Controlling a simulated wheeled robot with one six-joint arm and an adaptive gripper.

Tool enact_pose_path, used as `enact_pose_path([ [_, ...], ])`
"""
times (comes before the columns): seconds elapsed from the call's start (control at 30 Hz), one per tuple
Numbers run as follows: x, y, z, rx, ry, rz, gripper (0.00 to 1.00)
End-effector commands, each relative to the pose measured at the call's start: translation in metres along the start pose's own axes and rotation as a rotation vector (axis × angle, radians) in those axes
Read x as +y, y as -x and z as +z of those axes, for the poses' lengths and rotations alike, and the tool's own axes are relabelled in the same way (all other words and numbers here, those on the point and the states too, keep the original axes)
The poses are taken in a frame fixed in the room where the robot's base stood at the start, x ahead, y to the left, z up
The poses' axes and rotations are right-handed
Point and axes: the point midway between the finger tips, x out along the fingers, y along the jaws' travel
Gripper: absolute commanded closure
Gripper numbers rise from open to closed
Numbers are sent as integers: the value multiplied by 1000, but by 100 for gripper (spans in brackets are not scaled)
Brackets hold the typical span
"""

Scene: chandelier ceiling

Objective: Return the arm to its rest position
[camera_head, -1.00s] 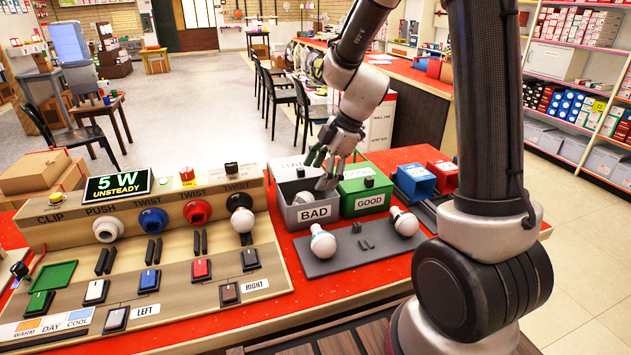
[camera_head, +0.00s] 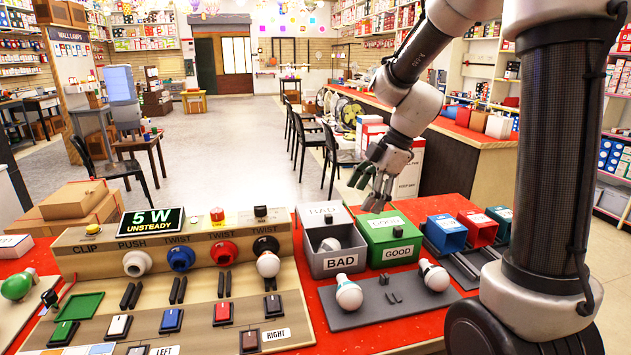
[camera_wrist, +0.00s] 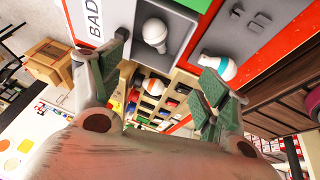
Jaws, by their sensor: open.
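My gripper (camera_head: 374,184) hangs in the air above and behind the green GOOD box in the head view. Its fingers are spread and nothing is between them. My arm reaches in from the upper right. In the wrist view my gripper (camera_wrist: 160,88) shows two green-padded fingers wide apart. The grey BAD box (camera_head: 331,262) stands left of the green GOOD box (camera_head: 392,252), with a white bulb (camera_head: 329,245) lying inside it. That bulb also shows in the wrist view (camera_wrist: 155,33).
A grey tray (camera_head: 385,312) in front of the boxes holds two bulbs, a left one (camera_head: 348,293) and a right one (camera_head: 434,276). The test panel (camera_head: 180,300) stands at left, its display (camera_head: 151,222) reading "5 W UNSTEADY". Blue (camera_head: 446,233) and red (camera_head: 479,228) boxes stand right.

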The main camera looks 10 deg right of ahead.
Motion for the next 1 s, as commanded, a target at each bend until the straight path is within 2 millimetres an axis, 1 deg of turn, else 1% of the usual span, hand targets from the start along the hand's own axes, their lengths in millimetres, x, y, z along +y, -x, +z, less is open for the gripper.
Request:
enact_pose_path([
  [0.07,0,0,0,0,-30,0,24],
  [0.13,0,0,0,0,-113,-2,24],
  [0.2,-2,0,2,-8,-254,-10,24],
  [0.27,-11,-2,8,-31,-415,-32,24],
  [0.33,-30,-3,17,-78,-630,-63,24],
  [0.37,-40,0,20,-102,-722,-68,24],
  [0.43,-62,13,25,-158,-926,-55,24],
  [0.5,-87,30,30,-213,-1122,-17,24],
  [0.57,-110,48,33,-253,-1281,40,24],
  [0.6,-127,60,35,-273,-1380,88,24],
  [0.7,-163,87,39,-291,-1546,210,24],
  [0.77,-180,100,41,-284,-1591,278,24],
  [0.83,-196,111,42,-268,-1588,339,24],
  [0.9,-207,120,42,-245,-1560,384,24],
  [1.0,-214,129,38,-201,-1538,431,24],
])
